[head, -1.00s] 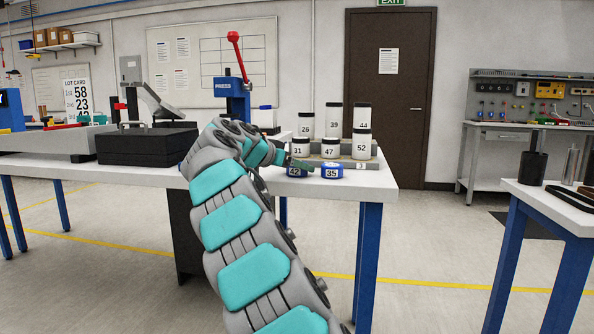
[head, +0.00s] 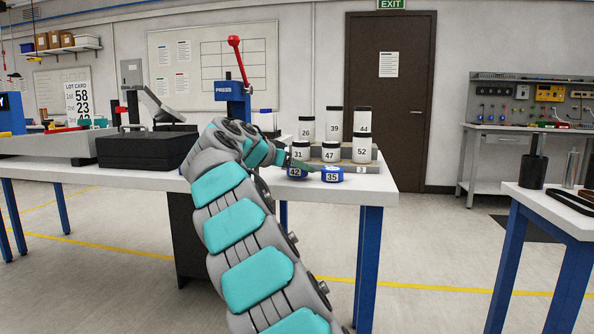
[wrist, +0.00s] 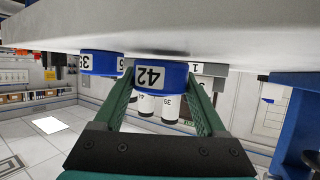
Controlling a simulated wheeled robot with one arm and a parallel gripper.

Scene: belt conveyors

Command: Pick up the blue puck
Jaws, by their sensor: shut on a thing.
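Two blue pucks with white number labels are at the front of the table (head: 375,184). The puck marked 42 (head: 295,173) is at my gripper (head: 292,164), and the puck marked 35 (head: 332,174) stands just to its right. In the wrist view, which is upside down, my gripper (wrist: 163,80) has its green fingers shut on the sides of the 42 puck (wrist: 172,77). The 35 puck (wrist: 98,63) is beside it, outside the fingers. I cannot tell whether the 42 puck is clear of the table.
White black-lidded jars, such as 47 (head: 330,152) and 52 (head: 361,149), stand close behind the pucks on a stepped grey rack (head: 370,168). A blue press (head: 232,90) with a red lever and a black case (head: 146,147) are to the left.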

